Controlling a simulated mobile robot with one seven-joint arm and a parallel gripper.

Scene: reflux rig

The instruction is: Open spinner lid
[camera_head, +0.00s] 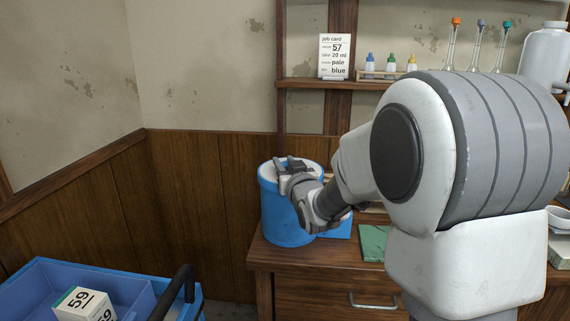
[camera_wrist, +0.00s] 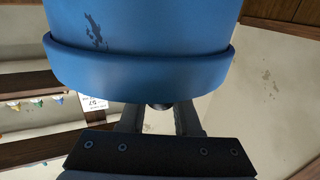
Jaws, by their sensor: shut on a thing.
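The lid looks seated on the drum. My gripper (camera_head: 291,164) is at the top of the lid, its fingers over it. In the wrist view the blue body and its thick rim (camera_wrist: 140,68) fill the upper middle, upside down. My fingers reach up behind the rim, with a small dark knob (camera_wrist: 159,106) between them. The fingers are shut on the lid knob; the exact contact is partly hidden by the rim.
A blue crate (camera_head: 120,262) with number-marked boxes and a dark handle stands at the lower left. A job card (camera_head: 334,57), small dropper bottles and flasks stand on the shelf above. A green book (camera_head: 373,243) lies on the bench. Wall panelling is close behind the drum.

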